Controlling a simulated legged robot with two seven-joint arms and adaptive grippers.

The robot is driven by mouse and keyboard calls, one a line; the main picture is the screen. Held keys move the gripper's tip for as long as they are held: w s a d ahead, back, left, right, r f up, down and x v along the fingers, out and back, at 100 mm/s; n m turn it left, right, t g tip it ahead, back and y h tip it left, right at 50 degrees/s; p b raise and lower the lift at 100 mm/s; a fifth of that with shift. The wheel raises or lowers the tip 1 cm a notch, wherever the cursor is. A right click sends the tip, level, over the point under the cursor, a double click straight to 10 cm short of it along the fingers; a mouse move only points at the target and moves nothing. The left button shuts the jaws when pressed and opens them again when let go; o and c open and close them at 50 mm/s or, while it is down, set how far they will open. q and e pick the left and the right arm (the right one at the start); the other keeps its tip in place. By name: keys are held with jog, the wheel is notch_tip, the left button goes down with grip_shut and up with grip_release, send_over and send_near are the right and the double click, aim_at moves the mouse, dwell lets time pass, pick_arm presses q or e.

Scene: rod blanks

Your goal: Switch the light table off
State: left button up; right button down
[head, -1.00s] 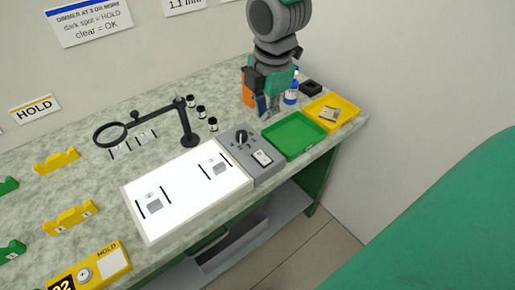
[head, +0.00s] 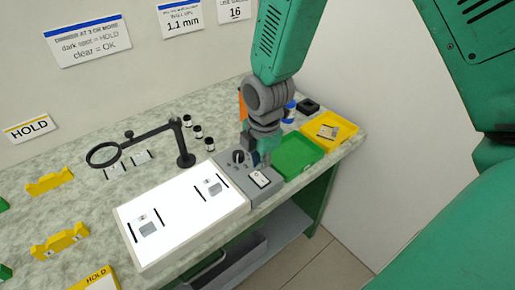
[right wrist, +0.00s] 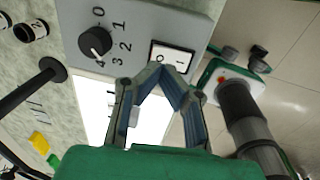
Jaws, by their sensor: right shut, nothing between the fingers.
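The light table (head: 180,258) glows bright white in the head view, and part of its lit panel shows in the right wrist view (right wrist: 92,100). A grey control box (head: 233,184) adjoins its right end. The box carries a black dial (right wrist: 95,41) marked 0 to 4 and a white rocker switch (right wrist: 172,57) marked O and I, also visible in the head view (head: 260,179). My right gripper (right wrist: 158,72) is shut and empty, its fingertips over the box close to the rocker. I cannot tell whether they touch it. My left gripper is out of view.
A green tray (head: 318,150) and a yellow tray (head: 346,134) lie right of the box. A magnifier on a black stand (head: 186,160) and several small dark jars (head: 209,145) stand behind the light table. Yellow rests (head: 60,243) are at left.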

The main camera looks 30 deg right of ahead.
aim_at(256, 175)
notch_tip(256, 175, down, 2)
jog(key=shift+w+f, duration=0.15)
jog(key=shift+f, duration=0.25)
jog(key=shift+a, duration=0.35)
jog(key=shift+w+d+f, duration=0.1)
jog(key=shift+d+f, duration=0.1)
jog(key=shift+s+r+p, duration=0.3)
jog(key=shift+s+p, duration=0.35)
jog(key=shift+s, duration=0.15)
